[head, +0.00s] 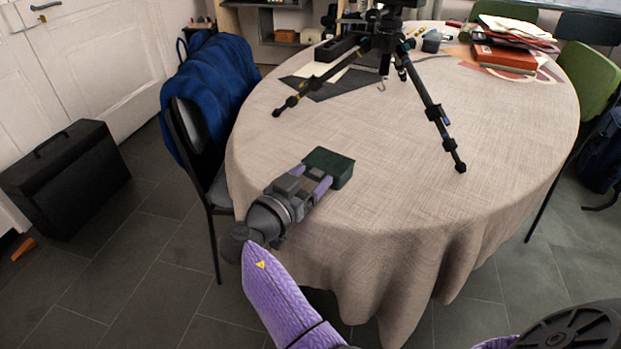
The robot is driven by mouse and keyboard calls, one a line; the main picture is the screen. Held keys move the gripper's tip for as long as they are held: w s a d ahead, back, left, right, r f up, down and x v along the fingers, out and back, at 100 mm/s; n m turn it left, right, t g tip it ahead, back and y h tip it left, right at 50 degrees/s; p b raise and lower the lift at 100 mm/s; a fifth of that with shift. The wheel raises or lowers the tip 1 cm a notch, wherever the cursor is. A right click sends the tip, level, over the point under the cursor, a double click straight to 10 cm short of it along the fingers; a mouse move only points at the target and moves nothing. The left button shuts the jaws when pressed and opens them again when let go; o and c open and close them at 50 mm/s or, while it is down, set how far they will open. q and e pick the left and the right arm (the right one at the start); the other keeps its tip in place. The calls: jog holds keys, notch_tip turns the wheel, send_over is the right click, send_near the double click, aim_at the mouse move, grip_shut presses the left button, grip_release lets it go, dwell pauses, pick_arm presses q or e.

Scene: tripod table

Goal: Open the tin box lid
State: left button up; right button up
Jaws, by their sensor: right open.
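The tin box (333,162) is a small dark green box on the left part of the round table, near its edge. No lid seam can be made out, and the box looks closed. My right gripper (314,177) reaches in over the table edge, with its two purple fingers open and pointing at the box. The fingertips are at the near side of the box; whether they touch it cannot be told. The gripper hides part of the near side. My left gripper is not in view.
The table (400,200) has a beige cloth, bare around the box. A black tripod (385,45) stands behind, one leg (440,125) reaching to the right of the box. Books (505,58) lie at the back right. A chair with a blue jacket (212,85) stands at the left.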

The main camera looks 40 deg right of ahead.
jog(key=shift+w+d, duration=0.1)
jog(key=shift+d, duration=0.15)
grip_shut()
dwell(1.3)
